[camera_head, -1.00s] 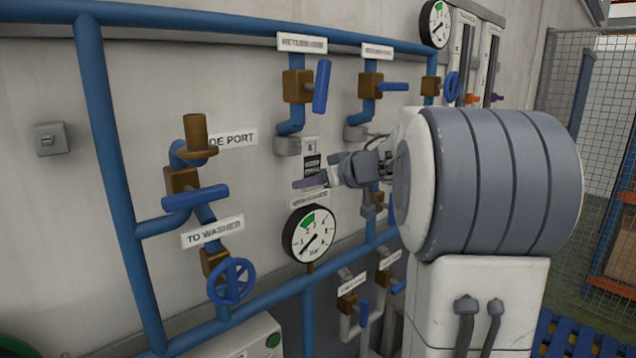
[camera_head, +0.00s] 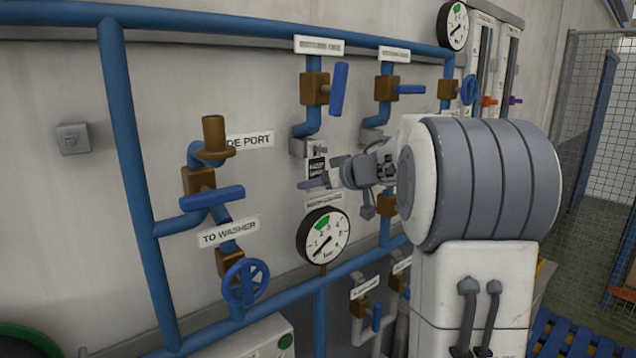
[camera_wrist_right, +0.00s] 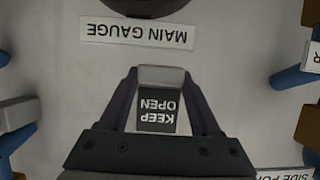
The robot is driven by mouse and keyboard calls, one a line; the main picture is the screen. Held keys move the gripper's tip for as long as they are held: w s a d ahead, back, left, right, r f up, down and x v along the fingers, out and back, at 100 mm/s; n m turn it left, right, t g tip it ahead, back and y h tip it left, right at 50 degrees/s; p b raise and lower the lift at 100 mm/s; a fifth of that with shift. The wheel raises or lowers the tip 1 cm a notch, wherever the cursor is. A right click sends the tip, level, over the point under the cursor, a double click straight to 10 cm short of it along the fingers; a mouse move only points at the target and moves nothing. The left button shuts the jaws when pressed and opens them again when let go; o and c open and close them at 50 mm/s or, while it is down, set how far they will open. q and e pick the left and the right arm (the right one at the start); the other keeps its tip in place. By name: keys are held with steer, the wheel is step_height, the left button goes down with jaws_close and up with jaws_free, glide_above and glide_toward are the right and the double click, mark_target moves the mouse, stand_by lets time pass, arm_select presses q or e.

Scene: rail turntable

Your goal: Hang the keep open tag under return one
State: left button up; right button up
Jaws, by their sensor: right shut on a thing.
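The black and white keep open tag (camera_head: 317,170) is held at the wall, just below the grey bracket (camera_head: 299,147) under the left upper valve. In the right wrist view the tag (camera_wrist_right: 158,112) sits between the fingers of my right gripper (camera_wrist_right: 161,80), its text upside down. My right gripper (camera_head: 318,182) is shut on it. The return one label (camera_head: 318,46) is above that valve, blurred here. Whether the tag touches the bracket cannot be told. My left gripper is out of view.
The main gauge (camera_head: 323,236) is below the tag, with its label (camera_wrist_right: 137,33) near the fingers. A blue valve lever (camera_head: 338,90) hangs above right. The side port valve (camera_head: 212,195) is to the left. Blue pipes frame the panel.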

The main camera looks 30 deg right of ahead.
stand_by(0.4)
steer(key=o, duration=1.4)
steer(key=b+v, duration=0.2)
steer(key=v, duration=0.8)
steer(key=shift+s, duration=0.25)
